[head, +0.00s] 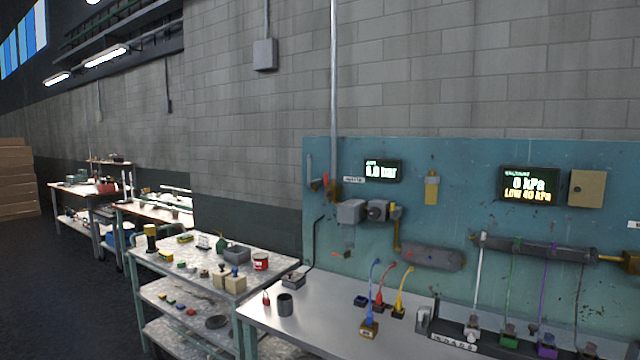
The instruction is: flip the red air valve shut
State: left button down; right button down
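On the left part of the teal wall panel, a small red handle (326,181) stands roughly upright beside the vertical pipe. It looks like the red air valve, but it is too small to tell its exact position. A white label (354,180) sits to its right. A pressure display (383,171) above the label reads 0.0 bar. Neither of my grippers is in view.
A grey bench (262,312) stands below the panel (470,220), with a dark cup (285,304), coloured hoses and a holder rail on it. A second display (528,184) reads 0 kPa, LOW 40 kPa. A cluttered shelf cart (165,262) stands left; dark floor lies beyond.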

aim_at(327, 193)
jog(key=u, duration=0.45)
jog(key=i, duration=0.5)
jog(key=u, duration=1.35)
jog(key=i, duration=2.05)
jog(key=z, duration=1.15)
jog(key=i, duration=0.9)
jog(key=z, duration=1)
